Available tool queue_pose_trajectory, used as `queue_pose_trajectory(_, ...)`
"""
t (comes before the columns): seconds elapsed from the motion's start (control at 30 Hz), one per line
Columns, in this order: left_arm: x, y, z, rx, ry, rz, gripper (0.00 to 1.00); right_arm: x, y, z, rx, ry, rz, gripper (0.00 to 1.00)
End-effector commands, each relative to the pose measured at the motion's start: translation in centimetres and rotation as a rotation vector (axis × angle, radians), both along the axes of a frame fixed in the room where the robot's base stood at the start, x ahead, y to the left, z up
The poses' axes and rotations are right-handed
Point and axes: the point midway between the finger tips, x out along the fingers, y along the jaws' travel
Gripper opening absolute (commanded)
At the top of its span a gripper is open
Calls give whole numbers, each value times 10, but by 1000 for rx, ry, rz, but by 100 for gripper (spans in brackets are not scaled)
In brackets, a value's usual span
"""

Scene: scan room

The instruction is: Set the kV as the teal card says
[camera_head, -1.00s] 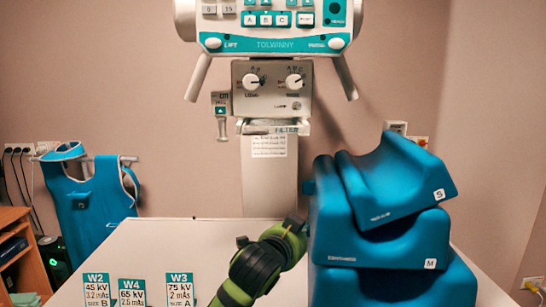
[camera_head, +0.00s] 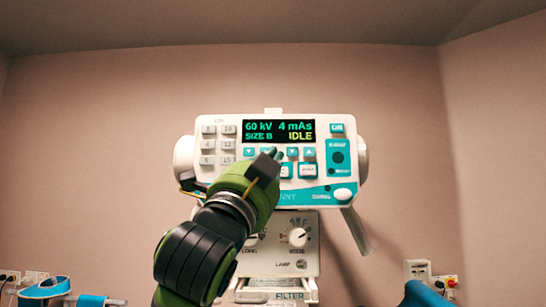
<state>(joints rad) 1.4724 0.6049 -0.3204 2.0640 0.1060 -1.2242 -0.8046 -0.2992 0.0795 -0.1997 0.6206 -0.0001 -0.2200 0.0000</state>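The control panel (camera_head: 211,173) hangs on the far machine in the head view. Its display (camera_head: 278,131) reads 60 kV, 4 mAs, SIZE B and IDLE. Under it sit small teal arrow buttons: a down button (camera_head: 249,152) at left, and a down (camera_head: 293,152) and an up (camera_head: 309,152) button at right. My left gripper (camera_head: 272,154) is in front of the panel, its tips just below the middle of the display, hiding part of the button row. I cannot tell whether it touches or whether its fingers are apart. My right gripper and the cards are out of view.
A lower knob box (camera_head: 298,257) with a LAMP label sits under the panel, partly behind my arm. A teal apron (camera_head: 44,287) shows at bottom left and a blue cushion (camera_head: 423,294) at bottom right. The wall around the panel is clear.

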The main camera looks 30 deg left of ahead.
Motion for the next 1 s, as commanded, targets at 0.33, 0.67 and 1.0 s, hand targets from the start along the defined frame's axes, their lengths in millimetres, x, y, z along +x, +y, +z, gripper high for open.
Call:
queue_pose_trajectory(0.33,-30,3,30,34,-69,34,0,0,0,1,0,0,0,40)
queue_pose_trajectory(0.67,-26,5,29,33,-67,34,0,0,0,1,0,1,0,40)
queue_pose_trajectory(1.0,9,27,30,32,-64,35,0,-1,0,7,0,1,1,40)
